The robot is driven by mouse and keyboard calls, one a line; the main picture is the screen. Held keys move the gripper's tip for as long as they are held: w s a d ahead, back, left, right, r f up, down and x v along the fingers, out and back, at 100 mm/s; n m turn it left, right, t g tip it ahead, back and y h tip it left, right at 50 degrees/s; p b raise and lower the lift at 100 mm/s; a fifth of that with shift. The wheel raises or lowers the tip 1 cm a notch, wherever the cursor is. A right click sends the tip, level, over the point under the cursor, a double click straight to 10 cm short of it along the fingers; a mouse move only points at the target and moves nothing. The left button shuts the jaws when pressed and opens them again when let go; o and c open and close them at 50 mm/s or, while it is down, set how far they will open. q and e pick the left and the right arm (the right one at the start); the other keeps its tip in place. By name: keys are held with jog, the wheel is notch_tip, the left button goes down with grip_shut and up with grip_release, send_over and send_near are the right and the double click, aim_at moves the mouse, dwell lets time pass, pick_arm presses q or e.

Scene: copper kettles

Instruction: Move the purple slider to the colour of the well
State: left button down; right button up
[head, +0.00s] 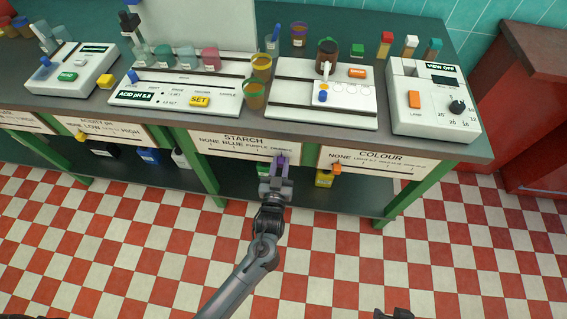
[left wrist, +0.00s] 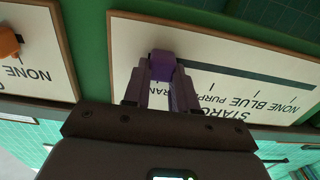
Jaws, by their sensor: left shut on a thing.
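The purple slider (head: 281,157) is at the right end of the STARCH scale (head: 235,146), by the last word, which looks like ORANGE. My left gripper (head: 280,163) is shut on it from the front. In the left wrist view the slider (left wrist: 162,66) sits between the fingertips, and the last word is partly hidden. On the bench, a white tray (head: 355,109) has a row of pale wells with a blue spot (head: 322,97) at its left end. The wells' exact colours are too small to tell. A dark part at the bottom edge may be my right gripper (head: 395,314).
An orange slider (head: 336,168) sits at the left of the COLOUR scale (head: 385,159), close to the left gripper's right side. A yellow slider (head: 80,136) is on the ACIDITY scale. Sample cups and instruments crowd the bench top. The floor in front is clear.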

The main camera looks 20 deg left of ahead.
pick_arm(q)
jog(key=c, duration=1.1)
grip_release()
jog(key=shift+d, duration=0.1)
jog(key=shift+c, duration=0.2)
jog(key=shift+o, duration=1.3)
jog(key=shift+w+d, duration=0.1)
jog(key=shift+w, duration=0.05)
jog(key=shift+s+d, duration=0.1)
jog(key=shift+s, duration=0.55)
jog(key=p+v, duration=0.3)
jog(key=v, duration=0.6)
jog(key=shift+s, duration=0.3)
